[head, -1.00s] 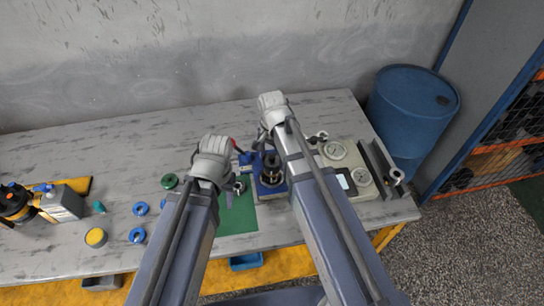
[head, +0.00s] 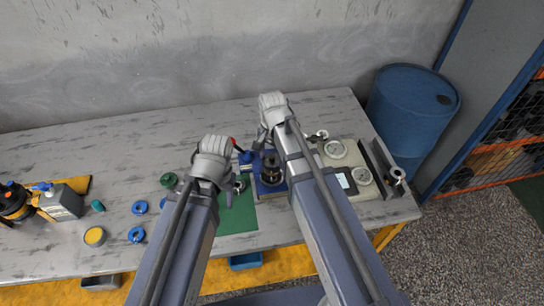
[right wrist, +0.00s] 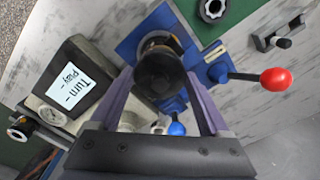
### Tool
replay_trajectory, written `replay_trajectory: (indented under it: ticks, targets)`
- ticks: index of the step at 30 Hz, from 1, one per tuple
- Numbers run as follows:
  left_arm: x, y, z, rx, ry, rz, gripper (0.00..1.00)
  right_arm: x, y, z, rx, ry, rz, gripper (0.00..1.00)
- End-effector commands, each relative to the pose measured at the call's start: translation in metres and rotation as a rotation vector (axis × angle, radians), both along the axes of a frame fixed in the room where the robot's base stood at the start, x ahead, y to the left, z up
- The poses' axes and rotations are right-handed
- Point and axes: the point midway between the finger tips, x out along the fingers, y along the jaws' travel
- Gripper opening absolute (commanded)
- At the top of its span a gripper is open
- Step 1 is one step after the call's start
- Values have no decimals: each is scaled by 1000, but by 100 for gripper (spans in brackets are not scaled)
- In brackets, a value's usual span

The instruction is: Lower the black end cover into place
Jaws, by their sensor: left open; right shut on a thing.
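The black end cover (right wrist: 160,78) is between the two fingers of my right gripper (right wrist: 164,62) in the right wrist view. The gripper is shut on it. A metal-rimmed body (right wrist: 155,42) in the blue fixture (right wrist: 130,48) shows just past the cover; whether they touch is hard to tell. In the head view my right gripper (head: 265,143) is partly hidden by its own arm, at the blue fixture (head: 264,190) with dark round parts in it. My left gripper (head: 232,190) is open over the green mat (head: 238,218), left of the fixture, by a small grey ring (head: 240,184).
A red-knobbed lever (right wrist: 276,79) sticks out beside the fixture. A pale gauge box (head: 350,155) stands close on its right. Blue rings (head: 139,208), a green ring (head: 168,180) and a yellow-topped cup (head: 95,237) lie to the left. The back of the table is clear.

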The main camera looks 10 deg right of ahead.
Motion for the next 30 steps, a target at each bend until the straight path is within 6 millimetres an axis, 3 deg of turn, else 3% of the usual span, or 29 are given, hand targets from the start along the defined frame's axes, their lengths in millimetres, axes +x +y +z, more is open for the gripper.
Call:
replay_trajectory:
  ticks: [11, 12, 16, 30]
  targets:
    - [0, 0, -1, 0, 0, 0, 50, 0, 0, -1, 0, 0, 0, 2]
    - [0, 0, -1, 0, 0, 0, 50, 0, 0, -1, 0, 0, 0, 82]
    - [0, 0, -1, 0, 0, 0, 50, 0, 0, -1, 0, 0, 0, 97]
    - [0, 0, 0, 0, 0, 0, 50, 0, 0, 0, 0, 0, 0, 100]
